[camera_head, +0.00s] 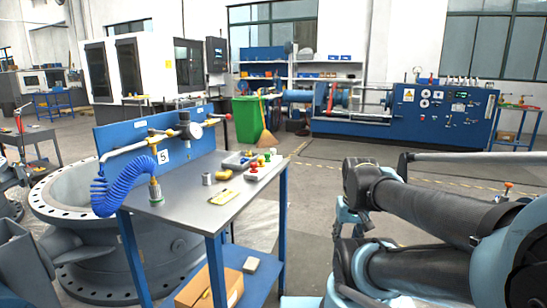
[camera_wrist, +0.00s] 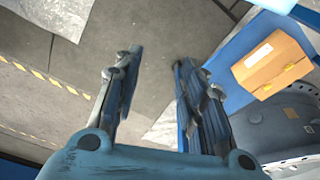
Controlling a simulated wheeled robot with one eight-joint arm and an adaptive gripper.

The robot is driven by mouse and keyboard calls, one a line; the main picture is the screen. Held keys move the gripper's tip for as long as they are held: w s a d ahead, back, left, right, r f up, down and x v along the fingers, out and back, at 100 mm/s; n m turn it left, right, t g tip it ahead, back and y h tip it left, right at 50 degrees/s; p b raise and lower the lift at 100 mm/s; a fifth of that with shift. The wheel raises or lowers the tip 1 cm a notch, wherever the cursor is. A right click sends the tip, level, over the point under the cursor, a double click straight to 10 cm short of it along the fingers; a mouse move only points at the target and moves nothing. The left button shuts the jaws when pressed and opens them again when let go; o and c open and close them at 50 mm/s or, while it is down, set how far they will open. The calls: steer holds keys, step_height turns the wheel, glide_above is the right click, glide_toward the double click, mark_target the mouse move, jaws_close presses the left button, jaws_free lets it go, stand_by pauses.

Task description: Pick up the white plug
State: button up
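The blue-framed workbench (camera_head: 190,190) stands left of my arm in the head view. Near its right edge is a row of small coloured plugs: a red one (camera_head: 253,169), a green one (camera_head: 261,160) and a yellow one (camera_head: 267,156). A small pale piece (camera_head: 273,151) at the far end of the row may be the white plug; it is too small to be sure. My gripper (camera_wrist: 158,65) is open and empty in the wrist view, with floor between its fingers. It is beside the bench, apart from the plugs. No plug shows in the wrist view.
On the bench are a grey tray (camera_head: 238,160), a metal cylinder (camera_head: 206,179), a yellow item (camera_head: 222,198) and a gauge assembly with a blue coiled hose (camera_head: 112,190). A cardboard box (camera_wrist: 270,64) lies on the lower shelf. Floor right of the bench is open.

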steer(key=w+a+r+n+t, duration=0.1)
steer(key=w+a+r, duration=0.2)
steer(key=w+r, duration=0.55)
steer(key=w+a+r+n, duration=0.1)
steer(key=w+a+r, duration=0.3)
steer(key=w+r, duration=0.45)
steer(key=w+a+r+n+y, duration=0.2)
steer(key=w+a+r+n, duration=0.1)
steer(key=w+a+r, duration=1.3)
glide_above(273, 155)
steer(key=d, duration=0.2)
steer(key=shift+t, duration=0.4)
steer(key=f, duration=1.1)
steer(key=shift+s+a, duration=0.2)
steer(key=shift+s, duration=0.05)
steer(key=shift+s+x, duration=0.15)
steer(key=shift+x, duration=1.25)
steer(key=shift+s+x, duration=0.15)
steer(key=shift+x, duration=1.25)
steer(key=shift+a, duration=0.15)
steer(key=c, duration=0.9)
steer(key=shift+o, duration=0.2)
